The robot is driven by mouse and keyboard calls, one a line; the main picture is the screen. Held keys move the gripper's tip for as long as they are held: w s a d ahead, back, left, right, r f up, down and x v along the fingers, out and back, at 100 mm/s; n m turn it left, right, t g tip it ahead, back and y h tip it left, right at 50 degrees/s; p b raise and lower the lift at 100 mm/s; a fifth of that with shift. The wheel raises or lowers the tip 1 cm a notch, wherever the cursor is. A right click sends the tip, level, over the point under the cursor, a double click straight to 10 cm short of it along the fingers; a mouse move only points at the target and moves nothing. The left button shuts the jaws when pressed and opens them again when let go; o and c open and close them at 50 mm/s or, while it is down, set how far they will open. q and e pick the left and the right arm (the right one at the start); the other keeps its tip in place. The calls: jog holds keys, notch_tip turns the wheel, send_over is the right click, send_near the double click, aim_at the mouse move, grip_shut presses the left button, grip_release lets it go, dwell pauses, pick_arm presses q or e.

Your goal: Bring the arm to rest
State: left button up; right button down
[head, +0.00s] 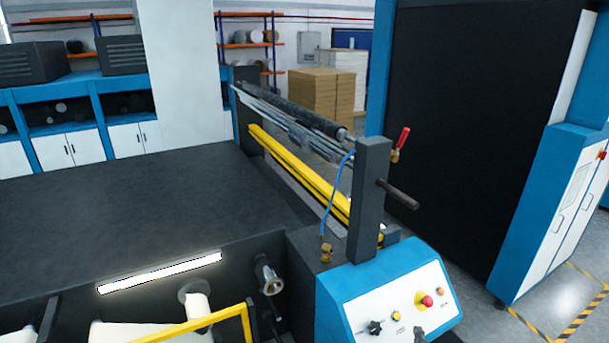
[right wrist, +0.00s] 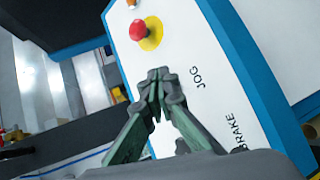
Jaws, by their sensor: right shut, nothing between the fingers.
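My right gripper (right wrist: 160,82) is shut and empty in the right wrist view, its dark green and grey fingers meeting at the tips. It is in front of the white control panel (right wrist: 205,60), below the red button on its yellow disc (right wrist: 138,31) in that picture. In the head view only a small dark tip of my right gripper (head: 419,332) shows at the bottom edge, over the lower part of the panel (head: 362,290). Whether it touches the panel cannot be told. My left gripper is not in view.
The panel has a red button (head: 427,300), a black knob (head: 375,327) and other controls. A dark post (head: 369,200) with a handle (head: 399,194) and a red-levered valve (head: 401,143) rises behind it. A tall blue and black machine (head: 470,120) stands to the right.

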jog(key=s+a+f+m+g+y, duration=0.2)
jog(key=s+f+m+g, duration=0.45)
jog(key=s, duration=0.95)
jog(key=s+a+f+m+g+y, duration=0.1)
jog(key=s+f+m+g, duration=0.3)
jog(key=s+f+m, duration=0.7)
jog(key=s+a+f+n+b, duration=0.1)
jog(key=s+f+b, duration=0.15)
jog(key=f, duration=1.05)
jog(key=s+f+n+g+b, duration=0.15)
jog(key=f+b, duration=0.25)
jog(key=f, duration=0.9)
jog(key=s+a+f+n+b, duration=0.1)
jog(key=s+f+b, duration=0.15)
jog(key=f, duration=1.05)
pick_arm(q)
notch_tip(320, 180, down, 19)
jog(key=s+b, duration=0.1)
jog(key=b, duration=0.9)
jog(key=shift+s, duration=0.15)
pick_arm(e)
jog(key=s+f, duration=1)
jog(key=f, duration=0.4)
jog(key=s+f+g, duration=0.1)
jog(key=s+f, duration=0.9)
jog(key=f, duration=0.5)
jog(key=shift+f+n+y, duration=0.15)
jog(key=shift+n+y, duration=0.15)
jog(key=shift+y, duration=0.1)
